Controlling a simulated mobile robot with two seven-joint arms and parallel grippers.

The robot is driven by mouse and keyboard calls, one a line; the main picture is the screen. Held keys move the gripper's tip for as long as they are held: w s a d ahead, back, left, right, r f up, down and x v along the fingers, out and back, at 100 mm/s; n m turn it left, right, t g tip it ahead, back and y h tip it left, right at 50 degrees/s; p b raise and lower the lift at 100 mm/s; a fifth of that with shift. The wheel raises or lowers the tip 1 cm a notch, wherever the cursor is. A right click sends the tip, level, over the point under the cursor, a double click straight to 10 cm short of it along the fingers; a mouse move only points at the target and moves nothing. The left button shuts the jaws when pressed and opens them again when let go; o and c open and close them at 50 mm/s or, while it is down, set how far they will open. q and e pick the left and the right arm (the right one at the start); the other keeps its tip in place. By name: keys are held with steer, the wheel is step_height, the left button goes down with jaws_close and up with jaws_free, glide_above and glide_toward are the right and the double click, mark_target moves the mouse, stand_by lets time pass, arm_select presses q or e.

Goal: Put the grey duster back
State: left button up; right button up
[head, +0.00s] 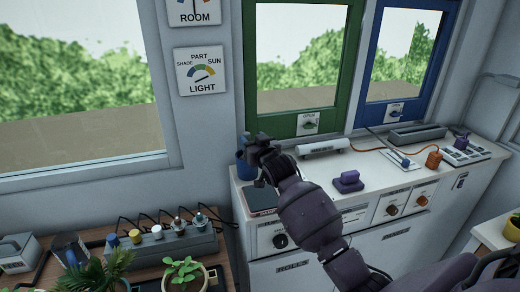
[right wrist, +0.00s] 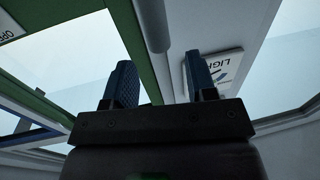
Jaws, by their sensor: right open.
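My right gripper (head: 258,143) is at the back left end of the white counter, above and beside a blue cup (head: 244,170). In the right wrist view its two blue-padded fingers (right wrist: 161,82) stand apart with nothing between them. I cannot make out a grey duster for certain in either view. The gripper and arm hide part of the counter's left end. My left gripper is not in view.
A dark flat plate (head: 262,201) lies at the counter's left end.

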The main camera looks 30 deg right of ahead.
steer(key=shift+s+a, duration=0.15)
steer(key=shift+s, duration=1.2)
steer(key=shift+s+a, duration=0.1)
steer(key=shift+s, duration=1.2)
steer(key=s+f+g, duration=0.1)
steer(key=s+f, duration=0.1)
steer(key=s+a+f+g, duration=0.1)
steer(key=s+f, duration=0.1)
steer(key=s+f+g, duration=0.1)
steer(key=s+f, duration=0.1)
steer(key=f, duration=0.1)
steer(key=shift+s+a, duration=0.15)
steer(key=shift+s, duration=0.2)
steer(key=s+a+f+g, duration=0.2)
steer(key=s+f+g, duration=0.2)
steer(key=s, duration=0.7)
steer(key=s+a+f+n+g+y, duration=0.1)
steer(key=s+a+f+g, duration=0.15)
steer(key=s, duration=0.85)
steer(key=s+a+f+g, duration=0.2)
steer(key=s+f+g, duration=0.25)
steer(key=s, duration=0.65)
steer(key=w+f+n+t, duration=0.1)
steer(key=w+f+t, duration=0.6)
steer(key=w+f, duration=0.1)
steer(key=shift+d+f+t+y, duration=0.15)
steer(key=shift+f+t+y, duration=0.2)
steer(key=shift+f, duration=0.55)
